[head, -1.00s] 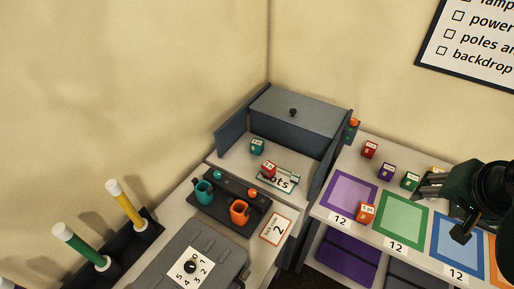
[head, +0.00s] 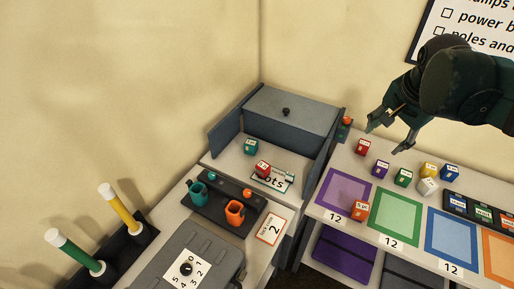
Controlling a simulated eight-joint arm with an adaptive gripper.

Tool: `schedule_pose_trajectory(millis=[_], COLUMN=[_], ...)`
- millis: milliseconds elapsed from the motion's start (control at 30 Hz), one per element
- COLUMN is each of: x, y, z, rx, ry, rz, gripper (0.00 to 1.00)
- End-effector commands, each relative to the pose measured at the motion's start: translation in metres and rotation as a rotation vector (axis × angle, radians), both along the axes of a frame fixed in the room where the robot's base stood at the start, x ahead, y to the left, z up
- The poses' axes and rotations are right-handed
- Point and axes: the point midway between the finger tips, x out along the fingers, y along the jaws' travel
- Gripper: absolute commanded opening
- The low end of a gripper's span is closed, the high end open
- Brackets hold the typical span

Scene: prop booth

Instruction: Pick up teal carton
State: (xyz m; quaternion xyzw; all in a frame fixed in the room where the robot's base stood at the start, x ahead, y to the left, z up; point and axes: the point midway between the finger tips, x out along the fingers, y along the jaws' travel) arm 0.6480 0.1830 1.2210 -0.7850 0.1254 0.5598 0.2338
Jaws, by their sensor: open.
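The teal carton (head: 250,146) is a small cube with a white label. It stands on the grey surface of the open-sided bay, near its left wall, in front of the grey box with a black knob. My gripper (head: 385,139) is open and empty, its fingers spread and pointing down-left. It hangs above the right-hand table, well to the right of the teal carton and near the red carton (head: 363,147) there.
Another red carton (head: 262,169) sits close to the teal one, by a lettered plate (head: 284,181). Grey walls (head: 225,131) flank the bay. Purple (head: 380,168), green (head: 403,177) and orange (head: 360,210) cartons stand on the right table (head: 330,207).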

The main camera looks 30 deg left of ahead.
Motion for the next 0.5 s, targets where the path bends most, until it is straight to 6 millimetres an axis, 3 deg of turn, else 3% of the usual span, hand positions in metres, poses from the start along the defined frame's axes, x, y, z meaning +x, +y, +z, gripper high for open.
schedule_pose_trajectory(millis=[500], x=[0.064], y=[0.099], z=[-0.024], rx=[0.038], ry=[0.098], rz=[-0.17], gripper=[0.5])
